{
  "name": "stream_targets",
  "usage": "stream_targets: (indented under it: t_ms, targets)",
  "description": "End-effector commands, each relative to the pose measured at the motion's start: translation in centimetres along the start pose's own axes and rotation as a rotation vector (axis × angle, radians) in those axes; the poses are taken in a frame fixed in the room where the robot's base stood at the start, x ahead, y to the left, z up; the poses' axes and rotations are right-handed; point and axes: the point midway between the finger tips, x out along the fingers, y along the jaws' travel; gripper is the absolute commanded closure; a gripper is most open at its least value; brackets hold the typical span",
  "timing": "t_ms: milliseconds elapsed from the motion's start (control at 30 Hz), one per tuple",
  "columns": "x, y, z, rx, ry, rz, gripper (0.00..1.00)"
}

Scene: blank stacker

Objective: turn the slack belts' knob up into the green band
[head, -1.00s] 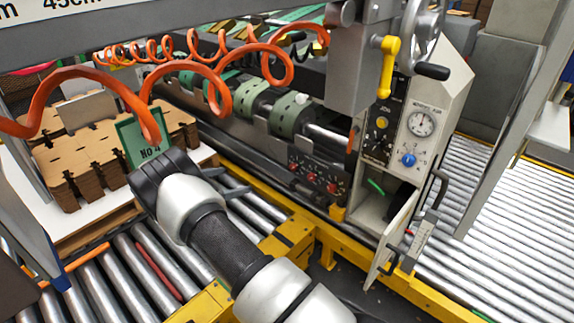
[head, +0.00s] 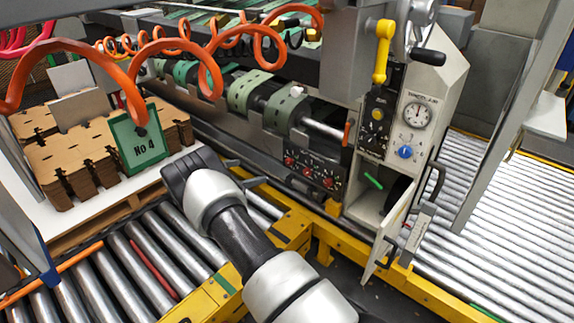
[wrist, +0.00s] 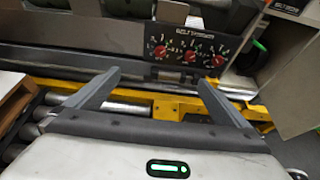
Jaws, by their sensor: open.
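A dark panel holds a row of three red knobs (head: 307,170) on the machine's side. In the wrist view the panel's title seems to read belt tension, and the red knobs (wrist: 190,57) have white scale marks around them.
A blue knob (head: 404,152) sits under a round gauge (head: 416,114) on a pale cabinet face. A cabinet door (head: 388,240) hangs open below. A yellow frame rail (head: 340,242) runs below the panel. Orange coiled hoses (head: 205,75) hang above; stacked cardboard (head: 75,160) stands left.

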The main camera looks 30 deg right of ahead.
Motion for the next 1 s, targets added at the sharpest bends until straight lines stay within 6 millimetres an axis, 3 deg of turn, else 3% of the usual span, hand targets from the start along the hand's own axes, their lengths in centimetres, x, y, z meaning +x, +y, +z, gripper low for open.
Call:
stream_targets:
  t_ms: [333, 733, 1000]
  targets:
    - [-0.7, 0.1, 0.1, 0.0, 0.0, 0.001, 0.0]
    - [-7.8, 0.1, 0.2, -0.001, 0.0, 0.003, 0.0]
    - [-10.0, 0.0, 0.0, 0.0, -0.001, 0.0, 0.0]
